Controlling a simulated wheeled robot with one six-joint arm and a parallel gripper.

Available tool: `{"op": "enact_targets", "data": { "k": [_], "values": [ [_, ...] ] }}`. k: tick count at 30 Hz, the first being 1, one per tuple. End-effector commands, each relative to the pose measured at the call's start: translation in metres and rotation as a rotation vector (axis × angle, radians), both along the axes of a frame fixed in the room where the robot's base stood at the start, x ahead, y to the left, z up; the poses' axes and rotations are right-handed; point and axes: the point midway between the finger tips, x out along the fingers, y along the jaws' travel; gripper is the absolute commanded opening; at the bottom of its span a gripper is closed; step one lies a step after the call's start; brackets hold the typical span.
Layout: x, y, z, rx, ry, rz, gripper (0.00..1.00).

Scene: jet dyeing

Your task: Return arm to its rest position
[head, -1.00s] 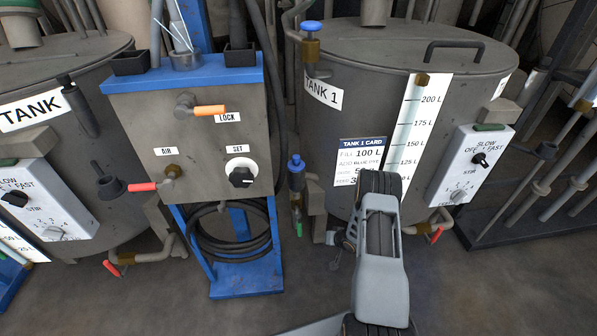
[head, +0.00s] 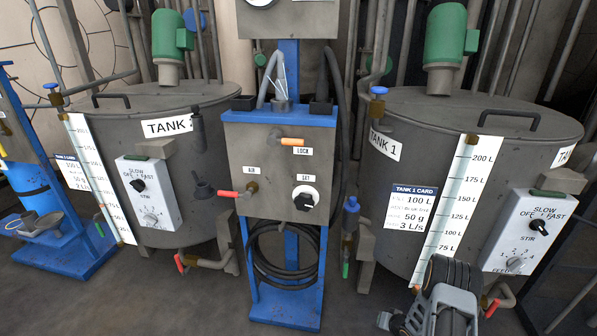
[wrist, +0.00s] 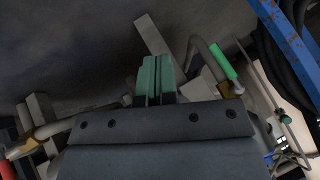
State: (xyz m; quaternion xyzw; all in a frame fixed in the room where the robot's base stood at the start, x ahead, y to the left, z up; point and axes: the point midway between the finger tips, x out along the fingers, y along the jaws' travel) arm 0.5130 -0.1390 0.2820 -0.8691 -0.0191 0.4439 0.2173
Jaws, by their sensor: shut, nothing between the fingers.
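My gripper (wrist: 157,75) shows in the wrist view with its two green fingers together, shut and empty. In the head view my arm is folded low at the bottom right, in front of Tank 1 (head: 405,110). The gripper end there is small and partly cut off by the lower edge. The Tank 1 card (head: 413,218) reads 100 L, 50 g and 3 L/s. It hangs on the tank's front, left of the level scale (head: 448,200).
A blue stand with a grey control panel (head: 275,215) is between Tank 1 and another tank (head: 160,105). Tank 1's stir box (head: 530,232) is at right. Pipes with a green-handled valve (wrist: 222,60) lie close around my gripper. Bare floor (head: 190,305) shows in front.

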Motion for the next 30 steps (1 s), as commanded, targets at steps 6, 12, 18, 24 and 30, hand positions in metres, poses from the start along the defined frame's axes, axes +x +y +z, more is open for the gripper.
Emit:
{"op": "enact_targets", "data": {
  "k": [6,12,18,24,30],
  "values": [
    [0.01,-0.006,0.036,-0.054,0.001,-0.001,0.0],
    [0.021,-0.011,0.082,-0.123,0.007,-0.005,0.0],
    [0.033,-0.015,0.152,-0.218,0.02,-0.01,0.0],
    [0.038,-0.011,0.265,-0.34,0.044,-0.019,0.0],
    [0.016,0.011,0.425,-0.458,0.101,-0.03,0.0]
  ]
}}
